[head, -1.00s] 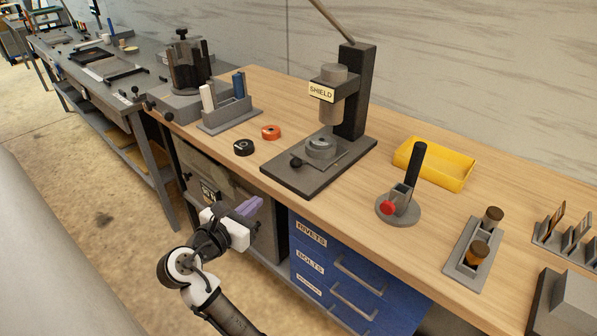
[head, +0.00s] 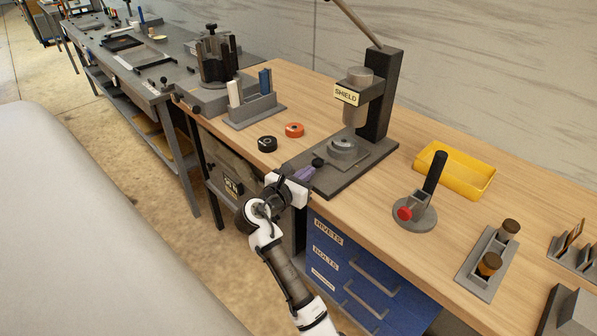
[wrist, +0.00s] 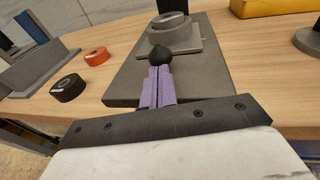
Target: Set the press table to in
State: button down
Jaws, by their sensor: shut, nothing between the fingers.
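The press (head: 378,92) stands on a dark base plate (head: 347,178) on the wooden bench, with a sign reading SHIELD on its head. The round grey press table (head: 343,150) sits on the base below the press head; in the wrist view (wrist: 173,33) it is at the top. A black knob (head: 317,162) sticks out at the table's near side. My gripper (head: 310,170) has purple fingers, closed together and empty. In the wrist view the fingertips (wrist: 160,72) are right at the black knob (wrist: 160,55); I cannot tell whether they touch it.
A black roll (head: 267,144) and an orange roll (head: 294,130) lie left of the press. A yellow tray (head: 456,172) and a round stand with a red knob (head: 414,212) are to the right. Blue drawers (head: 350,275) are under the bench edge.

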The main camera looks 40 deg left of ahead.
aim_at(318, 167)
jog(key=shift+w, duration=0.25)
jog(key=w, duration=0.2)
jog(key=w+p, duration=0.1)
jog(key=w, duration=0.1)
jog(key=shift+w+d, duration=0.2)
jog(key=shift+w, duration=0.1)
jog(key=shift+r, duration=0.15)
jog(key=shift+d, duration=0.1)
